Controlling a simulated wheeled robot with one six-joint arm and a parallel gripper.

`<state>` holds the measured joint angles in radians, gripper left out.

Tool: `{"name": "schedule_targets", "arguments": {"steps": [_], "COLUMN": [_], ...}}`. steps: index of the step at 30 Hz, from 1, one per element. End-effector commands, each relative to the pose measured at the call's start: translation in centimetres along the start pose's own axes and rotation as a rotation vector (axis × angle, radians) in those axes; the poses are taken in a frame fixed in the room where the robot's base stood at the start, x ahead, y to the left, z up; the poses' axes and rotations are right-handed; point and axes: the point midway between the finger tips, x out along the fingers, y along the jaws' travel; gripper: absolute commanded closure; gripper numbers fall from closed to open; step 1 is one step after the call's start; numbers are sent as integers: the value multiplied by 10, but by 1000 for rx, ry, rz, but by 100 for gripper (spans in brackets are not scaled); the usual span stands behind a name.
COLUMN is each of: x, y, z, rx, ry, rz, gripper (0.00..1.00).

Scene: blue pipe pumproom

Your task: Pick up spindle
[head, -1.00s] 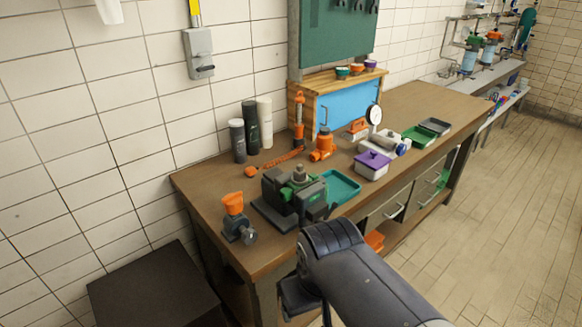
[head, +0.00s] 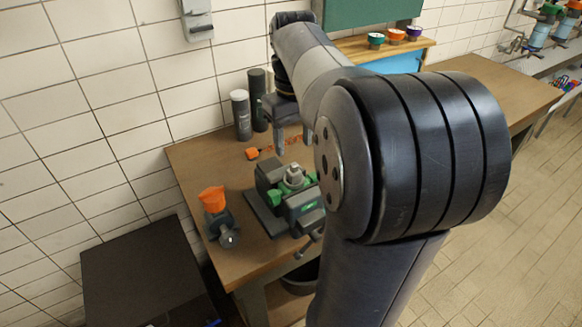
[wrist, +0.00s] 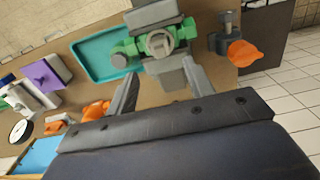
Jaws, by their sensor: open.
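A grey-and-green vise (head: 300,203) stands on the wooden bench, with a green valve body (head: 288,184) in it. A stubby grey piece stands upright from the valve's middle, apparently the spindle (head: 294,173); I cannot be certain of its identity. In the wrist view, the grey spindle (wrist: 159,43) shows from above, between the green ends of the valve. My gripper (head: 293,147) points down over the bench, just behind the vise. In the wrist view, my gripper (wrist: 161,67) is open and empty, its fingers spread short of the spindle, not touching it.
Dark cylinders (head: 241,116) stand by the wall. The wrist view shows a teal tray (wrist: 98,50), a purple-lidded box (wrist: 46,77) and an orange part (wrist: 95,110) nearby. My arm hides the bench's middle.

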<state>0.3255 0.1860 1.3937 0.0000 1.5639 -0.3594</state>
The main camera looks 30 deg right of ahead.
Motion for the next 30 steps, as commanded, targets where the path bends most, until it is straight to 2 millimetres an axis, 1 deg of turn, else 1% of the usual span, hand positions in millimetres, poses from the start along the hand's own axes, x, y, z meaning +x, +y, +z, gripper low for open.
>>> {"name": "schedule_targets", "arguments": {"steps": [1, 3, 10, 18, 21, 28, 30], "x": [9, 18, 34, 72, 78, 79, 79], "y": [0, 0, -1, -2, -2, -2, -2], "z": [0, 0, 1, 5, 4, 4, 4], "rx": [0, 0, 0, 0, 0, 1, 1], "ry": [-4, -3, 0, -2, 1, 2, 2], "rz": [-1, -1, 0, -1, 0, 1, 1], "gripper": [50, 50, 50, 50, 50, 50, 56]}}
